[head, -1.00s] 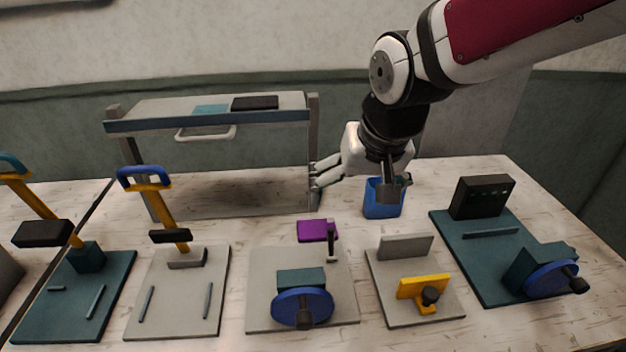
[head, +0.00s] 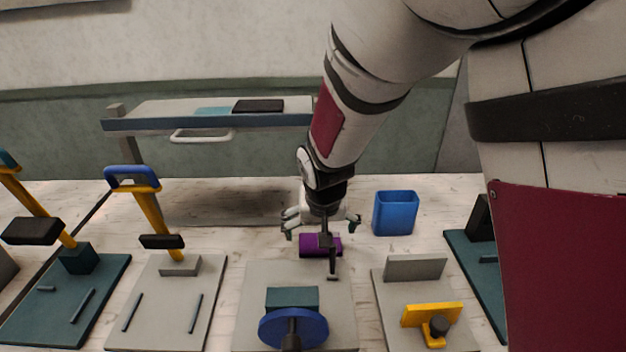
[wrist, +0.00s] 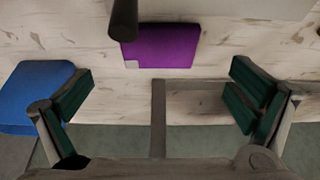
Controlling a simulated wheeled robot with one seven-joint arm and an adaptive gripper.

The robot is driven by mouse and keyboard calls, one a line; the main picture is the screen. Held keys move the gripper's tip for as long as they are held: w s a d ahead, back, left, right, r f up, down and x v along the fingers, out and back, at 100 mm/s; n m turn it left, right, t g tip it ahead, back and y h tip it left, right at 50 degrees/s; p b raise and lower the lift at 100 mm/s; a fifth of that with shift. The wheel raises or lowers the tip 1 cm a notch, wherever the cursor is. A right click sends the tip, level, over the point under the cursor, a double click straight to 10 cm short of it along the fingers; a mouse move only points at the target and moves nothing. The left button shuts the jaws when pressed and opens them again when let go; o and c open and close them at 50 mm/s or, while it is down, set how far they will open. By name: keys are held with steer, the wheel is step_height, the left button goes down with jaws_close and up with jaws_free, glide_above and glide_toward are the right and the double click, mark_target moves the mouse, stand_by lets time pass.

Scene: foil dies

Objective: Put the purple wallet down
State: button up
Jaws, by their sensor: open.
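The purple wallet (head: 308,246) lies flat on the table, just behind the grey plate with the blue handwheel. It also shows in the wrist view (wrist: 165,46), near the top and beyond the fingertips. My gripper (head: 321,224) is above and just behind the wallet in the head view. In the wrist view my gripper (wrist: 160,88) has its two green-padded fingers wide apart with nothing between them. The wallet is apart from the fingers. My gripper and a dark upright post hide part of the wallet in the head view.
A blue bin (head: 396,213) stands right of my gripper. A grey plate (head: 250,297) with the blue handwheel (head: 293,327) is in front. A yellow clamp fixture (head: 432,314) is front right, and lever presses (head: 160,220) stand left. A raised shelf (head: 170,108) is behind.

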steer(key=shift+b+x, duration=0.5)
steer(key=shift+x, duration=2.7)
steer(key=shift+d, duration=0.1)
steer(key=c, duration=1.2)
